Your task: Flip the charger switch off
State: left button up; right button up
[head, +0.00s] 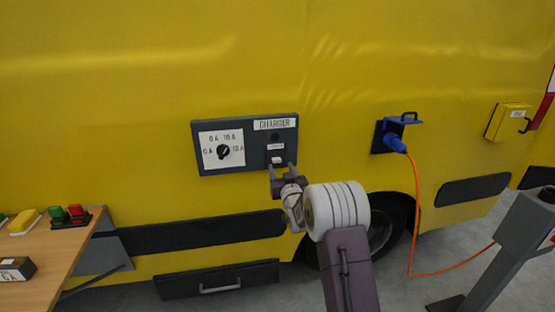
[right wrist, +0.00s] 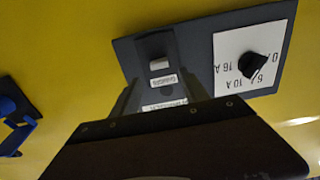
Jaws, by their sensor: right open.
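The charger panel (head: 235,166) is a dark grey plate on the yellow vehicle side, with a "CHARGER" label at its upper right. The charger switch (head: 277,160) is a small white piece at the panel's lower right, under a small label. It also shows in the right wrist view (right wrist: 159,65); its on or off position cannot be told. My right gripper (head: 282,167) is open and empty, its fingertips at the panel's lower edge around the switch. In the right wrist view my gripper (right wrist: 155,85) points at the switch; contact cannot be told. My left gripper is not in view.
A black rotary knob (head: 223,152) on a white dial is left of the switch. A blue plug (head: 396,143) with an orange cable (head: 416,215) is to the right. A wooden table (head: 62,255) with buttons stands at left, a grey post (head: 490,260) at right.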

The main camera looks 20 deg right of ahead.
aim_at(276, 157)
jog(key=p+x, duration=0.4)
jog(key=shift+w+d+r, duration=0.1)
jog(key=shift+w+r, duration=0.2)
jog(key=shift+w, duration=0.05)
jog(key=shift+w+d+f, duration=0.1)
jog(key=shift+w+f, duration=0.2)
jog(key=shift+w, duration=0.15)
jog(key=shift+w+d, duration=0.1)
jog(key=shift+w, duration=0.4)
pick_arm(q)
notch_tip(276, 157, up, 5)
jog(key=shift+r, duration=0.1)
pick_arm(e)
jog(key=shift+c, duration=0.3)
